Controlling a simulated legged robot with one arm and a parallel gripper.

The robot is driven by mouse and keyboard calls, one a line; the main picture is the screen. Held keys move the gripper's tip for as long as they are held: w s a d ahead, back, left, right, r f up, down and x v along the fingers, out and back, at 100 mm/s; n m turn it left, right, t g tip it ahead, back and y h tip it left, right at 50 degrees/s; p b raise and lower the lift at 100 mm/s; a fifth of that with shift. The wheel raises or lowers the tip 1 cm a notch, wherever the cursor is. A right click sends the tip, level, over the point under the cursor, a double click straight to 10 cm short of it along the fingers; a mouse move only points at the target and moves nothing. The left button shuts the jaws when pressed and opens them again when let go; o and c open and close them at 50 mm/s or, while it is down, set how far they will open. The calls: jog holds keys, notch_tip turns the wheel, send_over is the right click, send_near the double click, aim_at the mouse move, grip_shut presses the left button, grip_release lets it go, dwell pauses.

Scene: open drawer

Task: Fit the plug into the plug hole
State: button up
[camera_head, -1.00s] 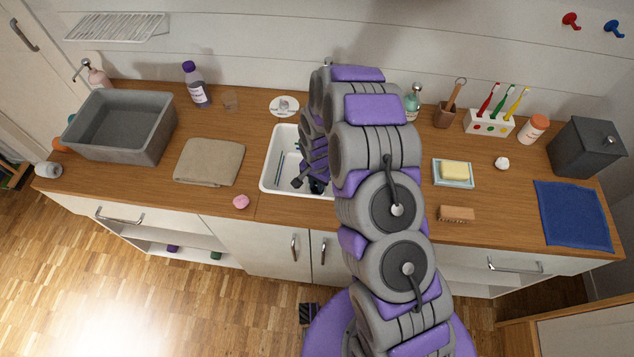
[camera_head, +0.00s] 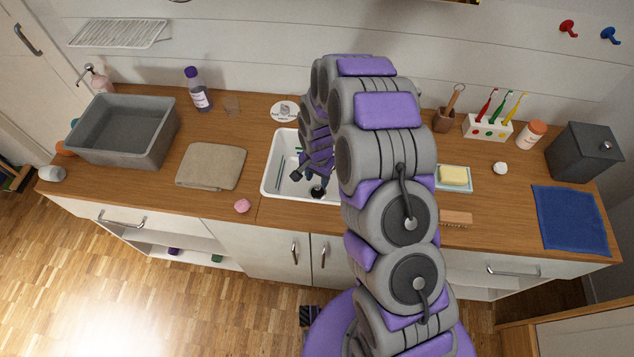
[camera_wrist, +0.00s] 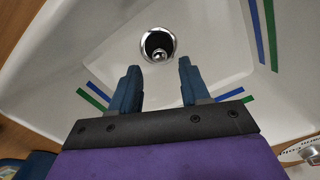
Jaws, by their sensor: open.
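The white sink (camera_head: 267,177) is set in the wooden counter. In the wrist view, the plug hole is a chrome ring (camera_wrist: 145,57) in the sink floor. Inside the ring is something dark with a small shiny knob (camera_wrist: 159,55), which looks like the plug; I cannot tell how fully it is seated. A dark round spot at the hole (camera_head: 317,192) shows in the head view. My gripper (camera_wrist: 158,66) is open and empty, its blue fingers apart on either side just short of the ring. In the head view my gripper (camera_head: 306,173) is inside the sink area.
A folded tan cloth (camera_head: 210,166) and a grey basin (camera_head: 122,130) are left of the sink. A soap dish (camera_head: 454,176) and a brush (camera_head: 456,218) are on the right, partly behind my arm.

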notch_tip(320, 180, up, 6)
jog(key=shift+p, duration=0.45)
jog(key=shift+r, duration=0.15)
notch_tip(320, 180, up, 9)
jog(key=n, duration=0.1)
send_over(318, 187)
jog(key=s+d, duration=0.2)
jog(key=s, duration=0.2)
jog(key=s+d+r+n, duration=0.3)
jog(key=s+d+r, duration=0.2)
jog(key=s+r, duration=0.6)
jog(key=s+d+r+n+g, duration=0.1)
jog(key=s+r, duration=0.2)
jog(key=s, duration=0.7)
jog(key=s+d+r+n, duration=0.1)
jog(key=s+d+r, duration=0.1)
jog(key=s, duration=0.8)
jog(key=shift+d+r+n+g, duration=0.2)
jog(key=shift+r+n+g, duration=0.15)
jog(key=shift+r, duration=0.45)
